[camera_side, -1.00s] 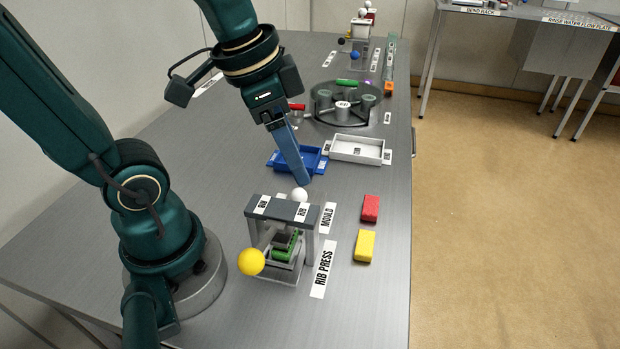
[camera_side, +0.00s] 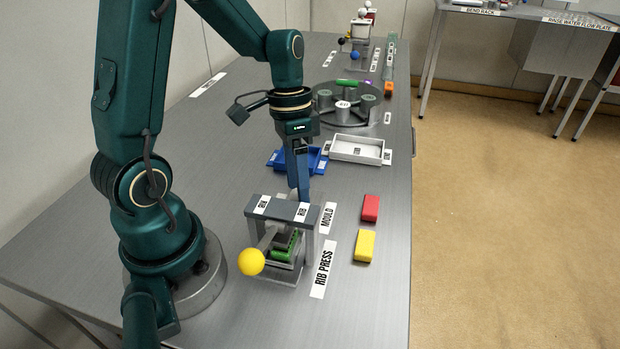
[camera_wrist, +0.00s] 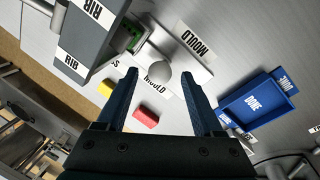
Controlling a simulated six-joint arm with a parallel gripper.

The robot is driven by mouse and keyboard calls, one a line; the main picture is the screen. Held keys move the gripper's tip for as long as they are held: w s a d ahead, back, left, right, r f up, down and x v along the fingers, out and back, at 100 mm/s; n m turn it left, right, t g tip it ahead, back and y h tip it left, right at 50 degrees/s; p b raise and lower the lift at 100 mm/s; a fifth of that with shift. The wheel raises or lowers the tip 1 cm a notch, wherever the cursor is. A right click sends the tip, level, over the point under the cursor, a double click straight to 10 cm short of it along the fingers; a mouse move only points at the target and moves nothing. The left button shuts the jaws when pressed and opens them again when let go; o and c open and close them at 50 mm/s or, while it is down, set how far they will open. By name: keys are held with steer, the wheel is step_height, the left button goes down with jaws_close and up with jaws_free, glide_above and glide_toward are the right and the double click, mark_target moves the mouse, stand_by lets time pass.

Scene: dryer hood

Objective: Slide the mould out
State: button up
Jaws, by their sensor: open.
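The rib press (camera_side: 255,213) is a grey frame with a yellow ball on its lever. A green piece (camera_side: 284,246) sits inside it and also shows in the wrist view (camera_wrist: 132,40). My gripper (camera_side: 302,197) points down behind the press's top bar. In the wrist view my gripper (camera_wrist: 158,74) is open and empty, with one fingertip on each side of the knob. I cannot tell whether the fingertips are level with it.
A red block (camera_side: 371,208) and a yellow block (camera_side: 365,246) lie right of the press. A blue tray (camera_side: 312,158) and a white tray (camera_side: 357,149) are behind my gripper. A round dark fixture (camera_side: 347,104) stands farther back.

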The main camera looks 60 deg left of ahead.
steer(key=shift+d+f, duration=0.1)
steer(key=shift+f, duration=0.45)
jaws_close()
stand_by(1.1)
